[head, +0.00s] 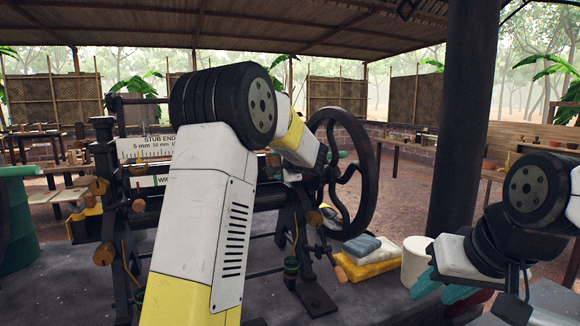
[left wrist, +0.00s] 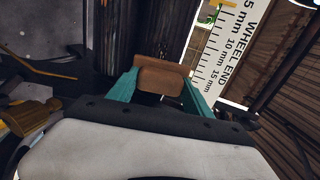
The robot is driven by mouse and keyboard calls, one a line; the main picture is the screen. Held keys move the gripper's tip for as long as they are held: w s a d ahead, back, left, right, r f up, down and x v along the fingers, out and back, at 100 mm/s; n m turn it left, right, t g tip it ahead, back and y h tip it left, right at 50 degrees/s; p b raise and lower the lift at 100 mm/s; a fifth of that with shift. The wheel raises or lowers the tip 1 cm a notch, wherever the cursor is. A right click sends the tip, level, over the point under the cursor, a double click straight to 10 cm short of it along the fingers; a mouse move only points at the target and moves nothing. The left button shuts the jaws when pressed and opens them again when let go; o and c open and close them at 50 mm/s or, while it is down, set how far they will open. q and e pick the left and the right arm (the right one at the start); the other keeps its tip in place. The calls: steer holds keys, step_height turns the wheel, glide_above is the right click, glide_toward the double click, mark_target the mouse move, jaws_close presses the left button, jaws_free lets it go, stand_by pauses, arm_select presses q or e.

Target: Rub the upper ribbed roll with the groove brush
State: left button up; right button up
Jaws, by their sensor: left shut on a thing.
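My left gripper (left wrist: 160,92) has its teal fingers shut on the groove brush (left wrist: 162,79), whose brown wooden back shows between them in the left wrist view. The brush lies in front of a dark ribbed roll (left wrist: 170,30), apparently the upper one, beside the scale plate. I cannot tell whether its bristles touch the roll. A second dark roll (left wrist: 117,38) runs alongside. In the head view the rolls are largely behind my left arm, and the left gripper and brush are hidden. My right gripper (head: 441,287) is low at the right, its teal fingers apart and apparently empty.
The roller machine has a large dark handwheel (head: 362,175) on its right. A dark post (head: 463,130) rises near my right arm. A green drum (head: 18,225) stands at the left.

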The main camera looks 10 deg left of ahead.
arm_select(q)
steer(key=shift+x, duration=0.95)
steer(key=shift+a, duration=0.1)
steer(key=shift+s+a, duration=0.6)
steer(key=shift+a, duration=0.15)
steer(key=shift+s+a, duration=0.55)
steer(key=shift+a, duration=0.2)
steer(key=shift+w+a, duration=0.1)
steer(key=shift+w+d, duration=0.55)
steer(key=shift+d, duration=0.3)
steer(key=shift+w+d, duration=0.6)
steer(key=shift+d, duration=0.2)
steer(key=shift+s+d, duration=0.4)
steer(key=shift+v, duration=2.35)
